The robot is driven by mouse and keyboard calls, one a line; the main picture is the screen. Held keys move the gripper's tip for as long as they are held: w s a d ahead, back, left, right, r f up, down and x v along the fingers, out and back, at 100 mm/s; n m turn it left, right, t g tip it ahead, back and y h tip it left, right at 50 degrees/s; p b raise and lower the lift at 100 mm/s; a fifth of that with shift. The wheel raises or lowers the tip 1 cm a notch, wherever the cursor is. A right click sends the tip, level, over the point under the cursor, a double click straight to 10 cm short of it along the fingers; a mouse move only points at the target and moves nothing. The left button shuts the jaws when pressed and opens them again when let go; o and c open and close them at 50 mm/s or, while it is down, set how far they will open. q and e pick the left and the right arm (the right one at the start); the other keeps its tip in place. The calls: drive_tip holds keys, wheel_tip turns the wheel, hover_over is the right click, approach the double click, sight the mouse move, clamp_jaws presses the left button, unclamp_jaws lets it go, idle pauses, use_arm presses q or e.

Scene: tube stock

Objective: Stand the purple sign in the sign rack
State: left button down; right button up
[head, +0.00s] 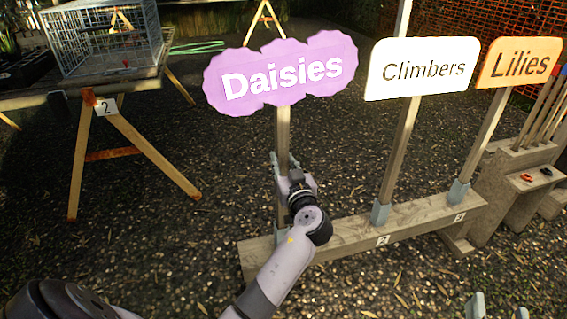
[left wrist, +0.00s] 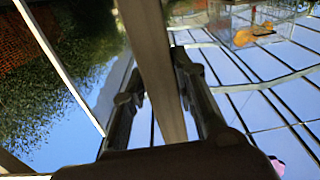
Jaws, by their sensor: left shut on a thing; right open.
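The purple sign (head: 280,73) reads "Daisies" and stands upright on a wooden post. My left gripper (head: 282,160) is shut on that post below the board. In the left wrist view the post (left wrist: 158,70) runs between the two fingers. The sign rack (head: 345,236) is a low wooden beam on the ground. The post's lower end is over the rack's left part, largely behind my arm; I cannot tell whether it sits in a socket. My right gripper (head: 497,309) shows only its open, empty fingertips at the bottom edge.
The white "Climbers" sign (head: 421,69) and orange "Lilies" sign (head: 519,62) stand in the rack to the right. A wooden stand with poles (head: 510,190) is at far right. A trestle table (head: 100,95) with a wire cage (head: 103,38) stands at back left. Gravel is clear between.

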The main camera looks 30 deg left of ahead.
wheel_tip(320, 180, up, 7)
drive_tip(key=s+t+y+b, duration=0.1)
drive_tip(key=t, duration=0.3)
drive_tip(key=shift+s+a+f+b, duration=0.15)
drive_tip(key=shift+a+f+b, duration=0.05)
drive_tip(key=shift+a+b, duration=0.15)
idle(1.0)
drive_tip(key=shift+y, duration=0.3)
